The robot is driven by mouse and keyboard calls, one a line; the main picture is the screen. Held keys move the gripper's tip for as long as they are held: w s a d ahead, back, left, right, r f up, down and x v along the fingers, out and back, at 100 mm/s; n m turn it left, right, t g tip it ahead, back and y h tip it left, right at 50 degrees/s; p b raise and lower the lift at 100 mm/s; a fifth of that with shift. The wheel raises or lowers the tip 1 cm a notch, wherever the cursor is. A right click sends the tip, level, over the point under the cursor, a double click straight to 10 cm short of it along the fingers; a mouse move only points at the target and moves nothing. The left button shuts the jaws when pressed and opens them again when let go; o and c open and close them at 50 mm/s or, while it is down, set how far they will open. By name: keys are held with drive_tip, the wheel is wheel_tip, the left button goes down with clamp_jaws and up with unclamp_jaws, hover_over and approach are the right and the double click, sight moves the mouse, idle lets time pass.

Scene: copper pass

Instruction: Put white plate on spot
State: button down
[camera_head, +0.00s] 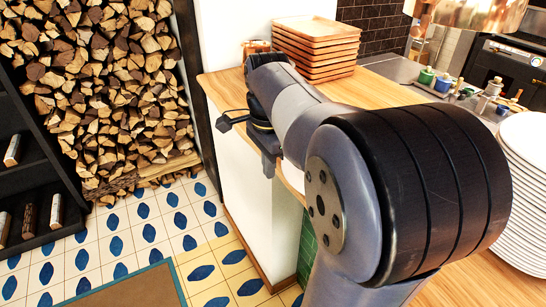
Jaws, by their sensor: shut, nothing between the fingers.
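A tall stack of white plates (528,185) stands on the wooden counter at the right edge of the view, partly cut off by the frame. A pale, curved surface (292,180) shows between my gripper and my arm at the counter's edge; it may be a white plate, but my arm hides most of it. My gripper (269,172) points down at the counter's left edge, beside this pale surface. It is shut and empty. Whether it touches anything is not clear. I cannot make out a marked spot; my arm covers much of the counter.
A stack of wooden trays (316,48) stands at the back of the counter (390,88). Jars and small pots (443,84) stand at the back right, below a copper hood (465,14). Firewood (100,85) fills the left wall beside dark shelves (30,160). The tiled floor (150,232) is open.

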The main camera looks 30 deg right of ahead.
drive_tip(key=d+f, duration=0.4)
drive_tip(key=f, duration=0.1)
drive_tip(key=shift+f+p, duration=0.2)
drive_tip(key=shift+p, duration=0.15)
drive_tip(key=shift+w, duration=0.1)
